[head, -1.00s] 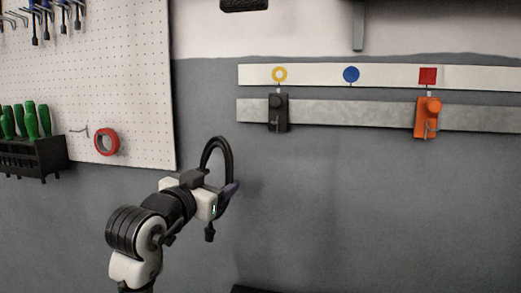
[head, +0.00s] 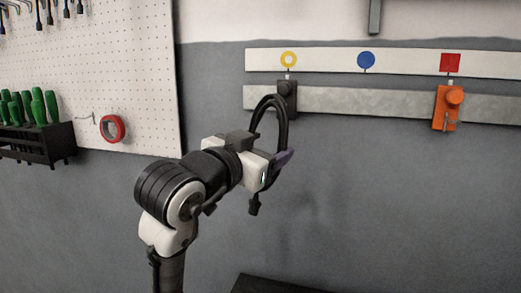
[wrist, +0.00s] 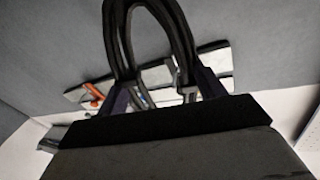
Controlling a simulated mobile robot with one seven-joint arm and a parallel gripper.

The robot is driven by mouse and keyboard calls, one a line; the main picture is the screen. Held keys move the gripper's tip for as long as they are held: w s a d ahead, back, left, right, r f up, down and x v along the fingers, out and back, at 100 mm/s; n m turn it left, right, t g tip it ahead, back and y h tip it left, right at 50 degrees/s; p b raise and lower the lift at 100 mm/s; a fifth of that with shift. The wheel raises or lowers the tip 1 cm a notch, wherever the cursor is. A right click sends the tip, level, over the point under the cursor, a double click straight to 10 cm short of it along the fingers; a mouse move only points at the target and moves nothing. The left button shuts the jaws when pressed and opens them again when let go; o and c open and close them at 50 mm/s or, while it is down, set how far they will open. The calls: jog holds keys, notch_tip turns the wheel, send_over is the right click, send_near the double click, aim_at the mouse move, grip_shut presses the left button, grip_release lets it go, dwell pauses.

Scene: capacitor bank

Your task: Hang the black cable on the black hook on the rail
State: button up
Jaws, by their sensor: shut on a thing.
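The black cable (head: 282,122) is a looped bundle held upright in my gripper (head: 282,158), with a plug end hanging below the fingers. My gripper is shut on it. In the wrist view the cable loop (wrist: 118,35) rises between the fingers (wrist: 165,97). The black hook (head: 288,92) is on the grey rail (head: 365,103) under the yellow ring mark. In the head view the top of the loop overlaps the lower part of the hook. I cannot tell whether they touch. The hook's lower part is hidden behind the cable.
An orange hook (head: 447,107) is on the rail at right, under a red square (head: 450,62). A blue dot (head: 366,60) has no hook under it. A pegboard (head: 120,60) with red tape (head: 112,129) and a rack of green-handled tools (head: 35,142) is at left. The wall below the rail is clear.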

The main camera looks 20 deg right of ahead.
jog(key=w+d, duration=0.4)
jog(key=w, duration=0.1)
jog(key=shift+w+f, duration=0.25)
jog(key=shift+w, duration=0.15)
jog(key=shift+w+d+f, duration=0.3)
jog(key=shift+w+f, duration=0.15)
jog(key=c, duration=0.4)
jog(key=shift+w+d+f, duration=0.1)
jog(key=shift+w+f, duration=0.05)
jog(key=shift+f, duration=0.05)
